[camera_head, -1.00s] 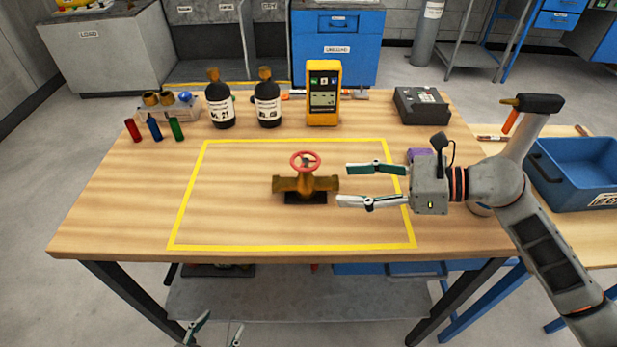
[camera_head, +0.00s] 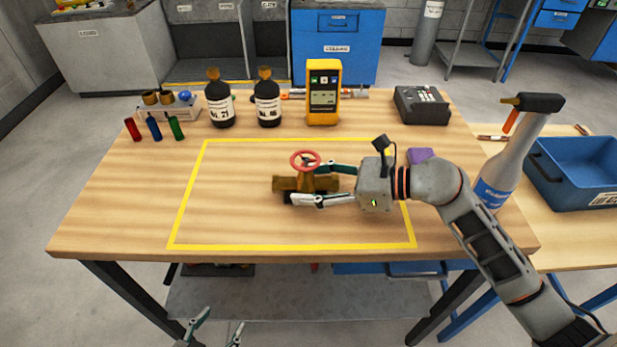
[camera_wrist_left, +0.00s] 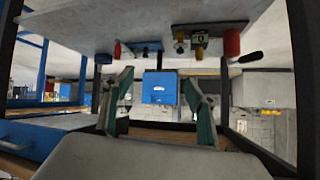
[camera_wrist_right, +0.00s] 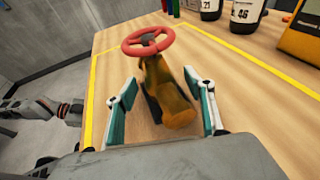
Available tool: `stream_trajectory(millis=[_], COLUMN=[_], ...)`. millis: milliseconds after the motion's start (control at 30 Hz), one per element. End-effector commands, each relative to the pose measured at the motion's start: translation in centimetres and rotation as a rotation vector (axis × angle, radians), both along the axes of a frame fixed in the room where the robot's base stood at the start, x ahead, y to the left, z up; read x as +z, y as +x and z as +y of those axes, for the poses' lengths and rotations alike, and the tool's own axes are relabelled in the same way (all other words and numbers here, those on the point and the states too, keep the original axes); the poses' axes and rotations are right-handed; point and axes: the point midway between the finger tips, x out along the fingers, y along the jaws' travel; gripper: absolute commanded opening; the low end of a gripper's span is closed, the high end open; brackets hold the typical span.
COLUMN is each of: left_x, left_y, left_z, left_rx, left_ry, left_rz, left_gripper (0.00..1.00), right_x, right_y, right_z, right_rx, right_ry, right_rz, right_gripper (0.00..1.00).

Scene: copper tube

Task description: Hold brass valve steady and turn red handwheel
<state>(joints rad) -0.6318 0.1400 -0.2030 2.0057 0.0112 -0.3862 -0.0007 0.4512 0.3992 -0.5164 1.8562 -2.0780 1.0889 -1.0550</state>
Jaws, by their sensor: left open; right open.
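The brass valve (camera_head: 290,184) lies on the table inside the yellow taped square, with the red handwheel (camera_head: 305,160) upright on top. In the right wrist view, the valve body (camera_wrist_right: 166,92) sits between my right gripper's fingers and the handwheel (camera_wrist_right: 148,41) stands above and beyond them. My right gripper (camera_head: 305,184) is open around the valve's right part, one finger on each side; contact cannot be told. My left gripper (camera_head: 217,332) is open, empty and low in front of the table, below its top. The left wrist view shows its fingers (camera_wrist_left: 158,90) apart.
Two dark bottles (camera_head: 221,105) and a yellow meter (camera_head: 323,95) stand at the back of the table. Small coloured tubes (camera_head: 154,127) are at back left. The left taped area is clear.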

Motion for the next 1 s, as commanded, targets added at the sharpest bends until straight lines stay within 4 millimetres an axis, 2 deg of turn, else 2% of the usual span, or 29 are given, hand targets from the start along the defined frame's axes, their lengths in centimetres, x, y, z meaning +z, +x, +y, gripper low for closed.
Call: stream_trajectory(millis=[200,267,333,367,567,667,767,867,900,1000], left_x=[0.0,0.0,0.0,0.0,-0.1,0.5,1.9,4.6,5.9,9.6], left_y=[0.0,0.0,0.0,0.0,-0.1,0.4,1.1,1.8,1.8,1.2], left_z=[0.0,0.0,0.1,0.1,0.2,-1.3,-5.1,-11.0,-13.5,-19.5], left_rx=[0.000,0.000,0.000,0.000,-0.001,-0.022,-0.073,-0.156,-0.193,-0.294], left_ry=[0.001,0.002,0.002,0.002,0.003,-0.026,-0.098,-0.217,-0.271,-0.394], left_rz=[0.000,0.000,0.000,0.000,0.001,-0.016,-0.057,-0.119,-0.146,-0.211], left_gripper=[0.57,0.57,0.57,0.57,0.58,0.58,0.58,0.58,0.58,0.58], right_x=[0.0,0.0,0.0,0.0,0.0,0.0,0.0,0.0,0.0,0.0], right_y=[0.0,0.0,0.0,0.0,0.0,0.0,0.0,0.0,0.0,0.0], right_z=[0.0,0.0,0.0,0.0,0.0,0.0,0.0,0.0,0.0,0.0], right_rx=[0.000,0.000,0.000,0.000,0.000,0.000,0.000,0.000,0.000,0.000], right_ry=[0.000,0.000,0.000,0.000,0.000,0.000,0.000,0.000,0.000,0.000], right_rz=[0.000,0.000,0.000,0.000,0.000,0.000,0.000,0.000,0.000,0.000], right_gripper=[0.53,0.40,0.22,0.20,0.20,0.20,0.20,0.20,0.20,0.20])
